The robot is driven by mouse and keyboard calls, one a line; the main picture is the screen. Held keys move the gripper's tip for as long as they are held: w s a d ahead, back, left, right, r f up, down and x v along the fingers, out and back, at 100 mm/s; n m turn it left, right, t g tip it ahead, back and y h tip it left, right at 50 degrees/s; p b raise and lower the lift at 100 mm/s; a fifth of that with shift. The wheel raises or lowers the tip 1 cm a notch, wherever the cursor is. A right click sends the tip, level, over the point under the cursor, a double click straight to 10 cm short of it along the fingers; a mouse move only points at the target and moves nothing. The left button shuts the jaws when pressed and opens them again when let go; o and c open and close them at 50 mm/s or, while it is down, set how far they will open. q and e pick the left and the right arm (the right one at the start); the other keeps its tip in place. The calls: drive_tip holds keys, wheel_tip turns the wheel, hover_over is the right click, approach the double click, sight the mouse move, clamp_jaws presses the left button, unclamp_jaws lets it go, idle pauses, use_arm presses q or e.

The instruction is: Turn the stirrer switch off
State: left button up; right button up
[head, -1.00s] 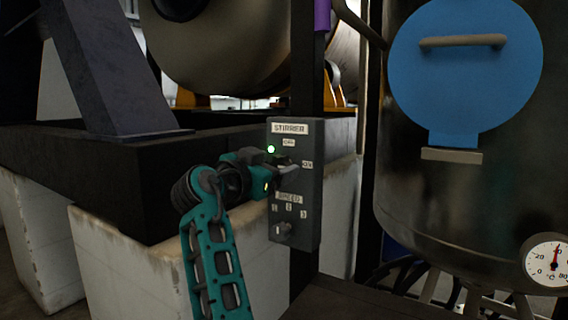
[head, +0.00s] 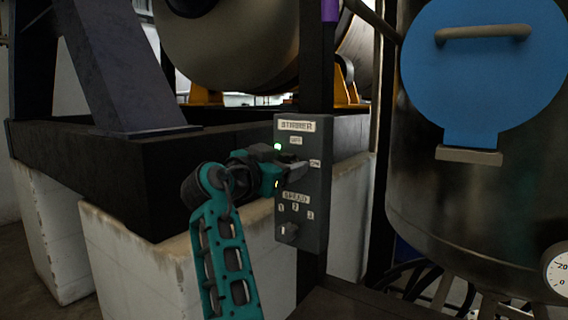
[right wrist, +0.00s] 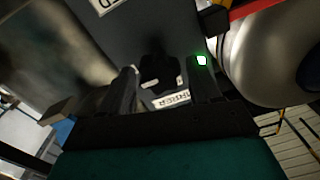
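The grey stirrer control box (head: 318,205) stands upright on a dark post, with a STIRRER label at its top and OFF and ON marks below. A green lamp (head: 278,147) glows at its upper left. My right gripper (head: 288,168) is at the box's face, covering most of the stirrer switch. In the right wrist view the dark switch (right wrist: 160,72) lies between the two spread fingers, with some gap visible. The STIRRER label (right wrist: 172,99) shows there upside down. Which mark the switch points to is hidden. My left gripper is not in view.
The speed knob (head: 288,231) sits low on the same box, below marks 1, 2 and 3. A steel tank with a blue round cover (head: 485,75) stands close on the right. A dark beam frame (head: 150,185) on white blocks lies behind my right arm.

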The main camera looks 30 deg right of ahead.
drive_tip(key=c, duration=0.7)
